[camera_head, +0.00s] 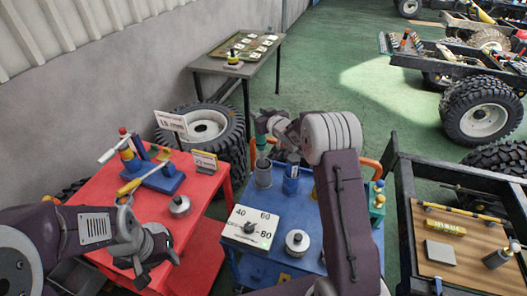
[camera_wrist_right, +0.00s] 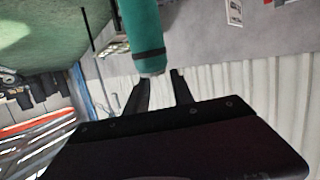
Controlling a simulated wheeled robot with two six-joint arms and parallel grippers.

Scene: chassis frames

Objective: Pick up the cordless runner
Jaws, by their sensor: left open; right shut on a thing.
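A green cylindrical tool, which looks like the cordless runner (camera_head: 261,144), is under my right gripper (camera_head: 262,133) in the head view. In the right wrist view the green body (camera_wrist_right: 141,28) has a black band and a grey end. My right gripper (camera_wrist_right: 160,76) is shut on that grey end. The tool is directly above a grey cup (camera_head: 263,175) on the blue cart; I cannot tell whether its lower end is inside the cup. My left gripper (camera_head: 150,258) is open and empty, over the front of the red cart.
The blue cart (camera_head: 262,268) also bears a blue canister (camera_head: 290,180), a white dial box (camera_head: 250,227) and a round metal weight (camera_head: 297,242). The red cart (camera_head: 205,225) holds a blue fixture (camera_head: 155,178) and signs. A chassis frame stands at the right.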

